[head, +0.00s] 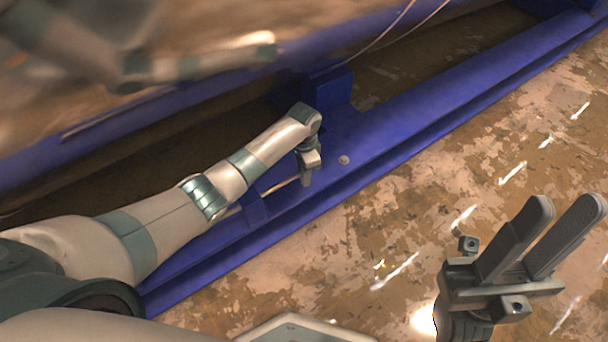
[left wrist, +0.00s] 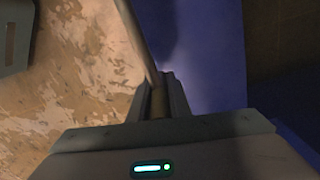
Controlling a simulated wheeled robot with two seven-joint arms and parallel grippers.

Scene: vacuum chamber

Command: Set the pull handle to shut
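The pull handle is a thin metal rod (head: 283,187) low along the blue frame in the head view. It also shows in the left wrist view as a grey rod (left wrist: 140,42), running from the top edge down to my fingers. My left gripper (head: 307,180) is at the rod's right end in the head view. In the left wrist view its two fingers (left wrist: 159,98) lie close on both sides of the rod, with no clear gap. The part between the fingers is partly hidden. My right gripper (head: 541,232) is open and empty, over the floor at lower right.
A long blue beam (head: 440,130) crosses the view diagonally, with an upright blue block (head: 327,92) behind my left gripper. A large shiny curved body (head: 215,35) fills the upper left. The worn, patchy floor (head: 400,225) is clear on the right.

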